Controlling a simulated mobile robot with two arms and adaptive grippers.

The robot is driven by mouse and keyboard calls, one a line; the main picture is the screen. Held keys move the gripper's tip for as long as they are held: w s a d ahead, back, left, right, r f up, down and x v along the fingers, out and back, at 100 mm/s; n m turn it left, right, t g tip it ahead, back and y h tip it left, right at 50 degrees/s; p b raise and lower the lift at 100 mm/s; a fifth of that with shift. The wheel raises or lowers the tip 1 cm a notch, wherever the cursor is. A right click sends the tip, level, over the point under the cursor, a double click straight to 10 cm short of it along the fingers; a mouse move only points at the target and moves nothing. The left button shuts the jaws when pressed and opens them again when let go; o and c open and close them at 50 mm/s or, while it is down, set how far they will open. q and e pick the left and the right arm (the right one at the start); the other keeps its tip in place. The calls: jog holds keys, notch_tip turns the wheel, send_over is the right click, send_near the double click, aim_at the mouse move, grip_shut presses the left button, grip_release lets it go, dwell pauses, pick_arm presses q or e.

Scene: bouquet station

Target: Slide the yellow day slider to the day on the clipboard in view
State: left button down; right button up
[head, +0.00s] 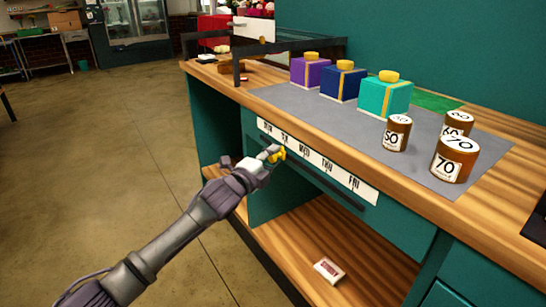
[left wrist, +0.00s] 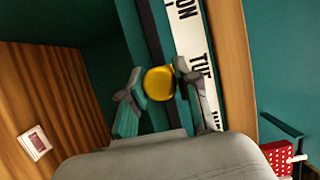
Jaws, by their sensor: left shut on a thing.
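The yellow day slider (head: 281,156) is on a rail at the front of the counter, just below the white day strip (head: 341,178) reading MON to FRI. In the head view it is nearest TUE, left of WED. In the left wrist view the slider (left wrist: 159,83) shows as a yellow knob between the fingers. My left gripper (head: 272,154) is shut on it. I cannot make out a clipboard with a readable day. My right gripper is not in view.
A purple box (head: 311,72), a blue box (head: 343,84) and a teal box (head: 384,98) stand on the grey mat. Brown numbered canisters (head: 455,160) stand at its right. A small white-and-red box (head: 329,270) lies on the lower shelf. A white board (head: 254,28) shows behind.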

pick_arm(q)
jog(key=c, duration=0.8)
grip_release()
jog(key=v, duration=1.2)
jog(key=shift+s, duration=0.1)
